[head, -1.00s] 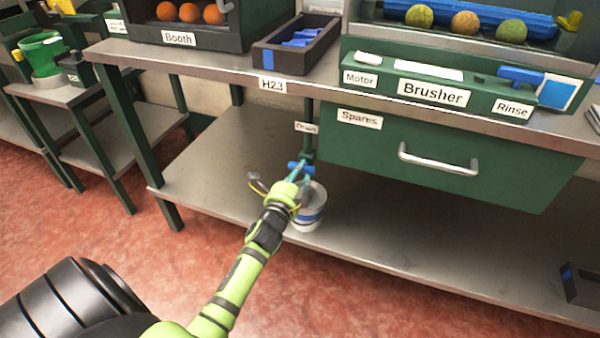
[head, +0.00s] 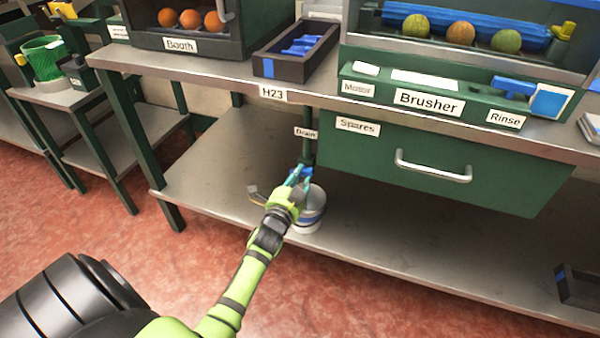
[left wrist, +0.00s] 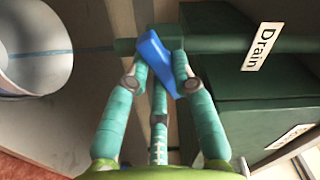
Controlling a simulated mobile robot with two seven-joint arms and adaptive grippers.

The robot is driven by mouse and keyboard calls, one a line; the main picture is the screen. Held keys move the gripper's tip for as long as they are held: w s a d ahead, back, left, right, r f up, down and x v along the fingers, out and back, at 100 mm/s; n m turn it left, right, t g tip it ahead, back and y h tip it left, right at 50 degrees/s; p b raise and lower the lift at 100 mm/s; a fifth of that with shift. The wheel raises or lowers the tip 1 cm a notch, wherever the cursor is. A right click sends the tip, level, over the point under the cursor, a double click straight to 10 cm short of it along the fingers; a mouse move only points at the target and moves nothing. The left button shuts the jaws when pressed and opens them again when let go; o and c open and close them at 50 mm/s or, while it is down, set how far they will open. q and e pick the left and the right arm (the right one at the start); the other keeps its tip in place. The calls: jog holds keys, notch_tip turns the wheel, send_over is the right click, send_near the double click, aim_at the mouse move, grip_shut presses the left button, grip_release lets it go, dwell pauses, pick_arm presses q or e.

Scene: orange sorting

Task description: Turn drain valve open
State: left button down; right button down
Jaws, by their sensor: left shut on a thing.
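The drain valve has a blue handle (left wrist: 154,58) on a green pipe (left wrist: 225,45) marked by a Drain label (left wrist: 260,47). In the head view the Drain label (head: 306,133) hangs under the bench, and the blue handle is mostly hidden by my fingers. My left gripper (head: 300,176) reaches in under the bench top and is shut on the blue handle. In the left wrist view its teal fingers (left wrist: 157,75) close around the handle, which lies tilted across the picture. My right gripper is not in view.
A grey-white bucket (head: 309,212) stands on the lower shelf (head: 420,255) just below the valve; it also shows in the left wrist view (left wrist: 35,40). The green Spares drawer (head: 440,165) is to the right. The bench top edge (head: 215,82) runs above my arm.

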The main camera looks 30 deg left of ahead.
pick_arm(q)
jog(key=n+p, duration=0.1)
jog(key=n, duration=0.1)
jog(key=n+p, duration=0.1)
jog(key=n, duration=0.1)
jog(key=shift+r+n, duration=0.2)
jog(key=shift+n, duration=0.2)
jog(key=n+p, duration=0.2)
jog(key=n, duration=0.3)
jog(key=shift+d+p, duration=0.1)
jog(key=shift+p, duration=0.3)
jog(key=shift+n, duration=0.5)
jog(key=shift+n+p, duration=0.45)
jog(key=shift+n, duration=0.65)
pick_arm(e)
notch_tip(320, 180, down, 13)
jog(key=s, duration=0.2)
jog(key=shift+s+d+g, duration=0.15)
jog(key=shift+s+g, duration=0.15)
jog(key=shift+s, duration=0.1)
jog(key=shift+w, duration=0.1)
pick_arm(q)
jog(key=c, duration=1)
grip_release()
jog(key=shift+c, duration=0.2)
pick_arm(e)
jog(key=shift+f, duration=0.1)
